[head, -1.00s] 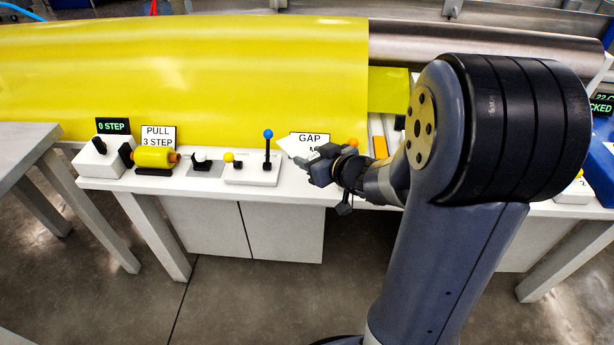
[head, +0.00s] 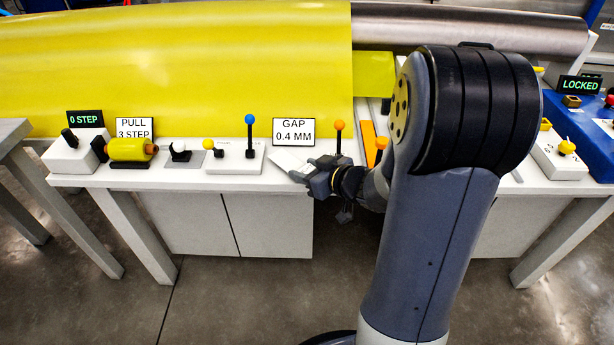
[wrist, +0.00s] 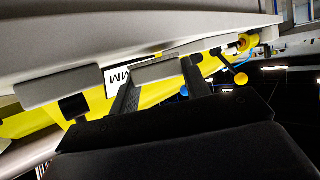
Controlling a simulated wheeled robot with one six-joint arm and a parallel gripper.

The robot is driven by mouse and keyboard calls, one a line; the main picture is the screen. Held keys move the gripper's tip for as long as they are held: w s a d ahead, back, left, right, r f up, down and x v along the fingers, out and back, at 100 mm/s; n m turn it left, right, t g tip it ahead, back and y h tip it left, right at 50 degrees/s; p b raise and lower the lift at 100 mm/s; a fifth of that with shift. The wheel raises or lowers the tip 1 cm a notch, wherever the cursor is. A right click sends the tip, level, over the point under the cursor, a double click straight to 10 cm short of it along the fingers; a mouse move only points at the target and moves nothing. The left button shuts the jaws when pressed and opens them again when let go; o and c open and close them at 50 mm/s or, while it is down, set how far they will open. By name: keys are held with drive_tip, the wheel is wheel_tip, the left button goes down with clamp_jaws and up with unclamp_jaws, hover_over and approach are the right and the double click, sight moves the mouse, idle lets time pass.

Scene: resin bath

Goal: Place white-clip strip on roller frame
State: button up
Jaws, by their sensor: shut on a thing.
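My gripper (head: 318,178) is shut on a thin pale strip (head: 290,166), which sticks out to its left just above the white table's front edge. The strip looks tilted, and its grip end is hidden by the fingers. In the wrist view, a pale grey piece (wrist: 160,69) shows between the tips of my gripper (wrist: 157,88). I cannot make out a clip. A dark grey roller (head: 470,34) lies at the back right, its right end by a white support (head: 602,62). My arm hides part of the area in front of it.
A wide yellow sheet (head: 190,60) covers the back left. The white table (head: 230,182) carries a gap sign (head: 294,132), a blue-knobbed lever (head: 250,135), an orange-knobbed lever (head: 339,135) and a yellow roller handle (head: 130,149). An orange strip (head: 367,143) lies near my arm. Floor in front is clear.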

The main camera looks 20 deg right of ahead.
drive_tip(key=shift+f, duration=0.45)
drive_tip(key=shift+f, duration=0.15)
drive_tip(key=o, duration=1)
drive_tip(key=shift+s+d+r, duration=0.15)
drive_tip(key=shift+r, duration=0.25)
drive_tip(key=shift+p+v, duration=2)
drive_tip(key=shift+v, duration=3.75)
drive_tip(key=shift+f, duration=0.1)
